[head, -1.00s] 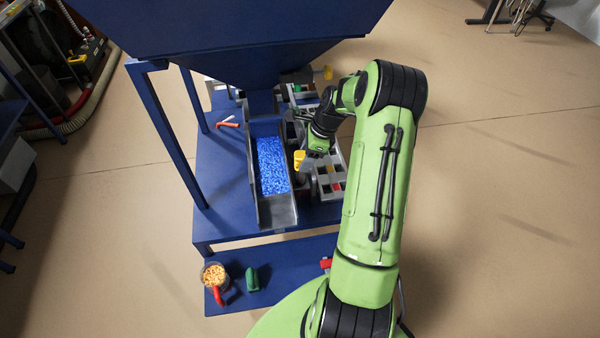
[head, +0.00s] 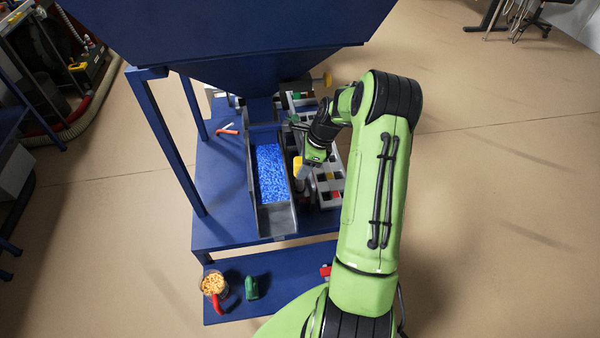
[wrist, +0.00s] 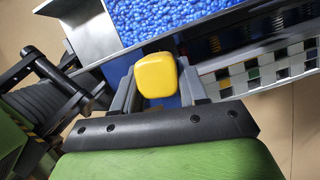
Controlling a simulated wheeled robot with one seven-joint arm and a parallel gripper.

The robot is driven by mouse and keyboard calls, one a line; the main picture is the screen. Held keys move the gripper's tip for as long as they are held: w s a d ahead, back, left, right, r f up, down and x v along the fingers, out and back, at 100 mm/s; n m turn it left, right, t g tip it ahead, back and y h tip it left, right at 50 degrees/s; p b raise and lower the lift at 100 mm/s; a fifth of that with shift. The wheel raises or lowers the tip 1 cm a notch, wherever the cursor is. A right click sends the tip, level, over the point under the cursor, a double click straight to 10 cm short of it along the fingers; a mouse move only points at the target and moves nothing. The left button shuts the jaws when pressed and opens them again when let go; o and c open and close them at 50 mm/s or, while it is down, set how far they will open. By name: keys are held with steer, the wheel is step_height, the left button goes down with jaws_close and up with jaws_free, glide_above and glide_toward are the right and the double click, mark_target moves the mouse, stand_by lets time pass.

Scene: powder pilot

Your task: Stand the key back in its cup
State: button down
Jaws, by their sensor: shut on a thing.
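The key shows as a yellow rounded block (wrist: 156,75) between my gripper's fingers in the wrist view. In the head view its yellow part (head: 298,165) is beside the right wall of the blue-filled trough. My gripper (wrist: 157,88) is shut on it, one grey finger on each side. The key's lower part is hidden from the wrist camera. In the head view, my gripper (head: 302,170) is small and partly covered by my wrist. I cannot make out the key's cup in either view.
A grey trough of blue pellets (head: 277,218) lies beside my gripper, under a blue hopper (head: 235,35). A grey rack (head: 330,185) with coloured pieces stands to the right. A beaker of orange pellets (head: 213,284) and a green object (head: 252,288) are on the lower shelf.

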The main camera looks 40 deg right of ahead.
steer(key=shift+r+p, duration=1.9)
steer(key=shift+r, duration=0.45)
steer(key=shift+f, duration=0.15)
